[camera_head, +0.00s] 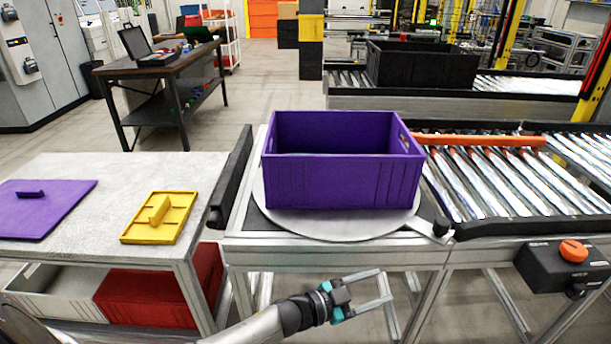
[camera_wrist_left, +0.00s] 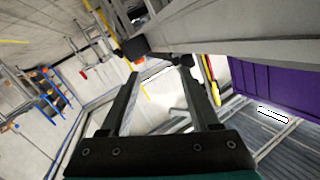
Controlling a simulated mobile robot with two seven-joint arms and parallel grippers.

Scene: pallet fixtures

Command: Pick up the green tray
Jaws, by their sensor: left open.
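I cannot make out a green tray in either view. A purple crate (camera_head: 340,182) stands upright on a round grey turntable plate (camera_head: 320,226); most of its inside is hidden by its front wall. A purple surface also shows at the right of the left wrist view (camera_wrist_left: 262,88). My left gripper (camera_head: 385,288) is open and empty, in front of and below the turntable stand's edge, apart from the crate. Its two fingers show in the left wrist view (camera_wrist_left: 160,72) with nothing between them. My right gripper is not in view.
A light table (camera_head: 120,180) at left holds a flat purple panel (camera_head: 45,208) and a yellow tray-like piece (camera_head: 160,217). A red bin (camera_head: 160,290) sits below. A roller conveyor (camera_head: 510,175) adjoins at right, with a control box (camera_head: 560,268). A black crate (camera_head: 415,64) stands behind.

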